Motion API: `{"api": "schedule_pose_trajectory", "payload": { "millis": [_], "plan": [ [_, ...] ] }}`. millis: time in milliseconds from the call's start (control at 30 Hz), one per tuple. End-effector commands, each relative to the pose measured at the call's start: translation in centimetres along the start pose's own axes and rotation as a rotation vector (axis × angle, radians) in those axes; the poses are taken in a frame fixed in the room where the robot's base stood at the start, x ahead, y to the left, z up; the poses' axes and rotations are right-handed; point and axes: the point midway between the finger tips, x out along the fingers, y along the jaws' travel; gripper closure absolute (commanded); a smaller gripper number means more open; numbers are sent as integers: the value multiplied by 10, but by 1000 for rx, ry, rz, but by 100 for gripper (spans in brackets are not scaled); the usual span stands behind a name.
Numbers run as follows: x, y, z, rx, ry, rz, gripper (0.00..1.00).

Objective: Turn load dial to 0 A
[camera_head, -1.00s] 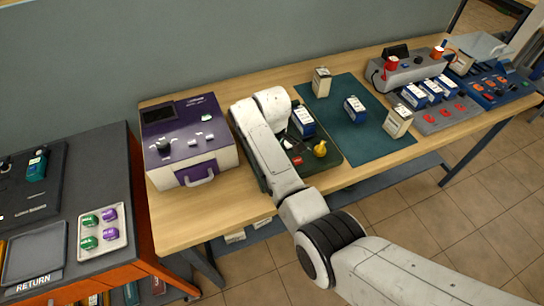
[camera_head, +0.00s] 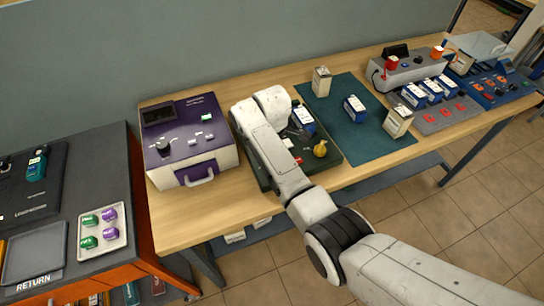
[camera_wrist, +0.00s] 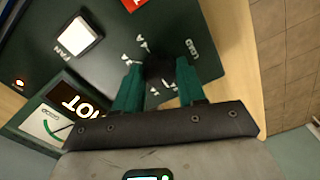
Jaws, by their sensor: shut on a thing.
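The load dial (camera_wrist: 158,70) is a small dark knob on a dark panel in the wrist view, with pale markings around it. In the head view my arm covers much of the dark green tester (camera_head: 330,157) on the bench; the dial and gripper are hidden there.
On the panel are a white square button (camera_wrist: 79,40), a lit display (camera_wrist: 80,104) and a needle gauge (camera_wrist: 45,124). A blue-white battery (camera_head: 303,119) and yellow knob (camera_head: 320,149) are near my arm. A purple-topped unit (camera_head: 190,140) stands left. The green mat (camera_head: 365,145) lies right.

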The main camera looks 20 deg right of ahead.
Motion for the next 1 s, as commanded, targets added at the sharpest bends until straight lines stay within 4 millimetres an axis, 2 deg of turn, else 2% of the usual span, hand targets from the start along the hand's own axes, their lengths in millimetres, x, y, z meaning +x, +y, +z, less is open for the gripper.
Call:
{"api": "schedule_pose_trajectory", "payload": {
  "millis": [267, 300, 567, 833, 1000],
  "plan": [
    [-2, 1, -1, -3, 2, 4, 91],
    [-2, 1, -1, -3, 2, 4, 59],
    [-1, 1, -1, -1, 1, 2, 35],
    [-2, 0, 0, 0, 1, 1, 35],
    [-19, 2, -1, 0, 3, 6, 35]
  ]
}}
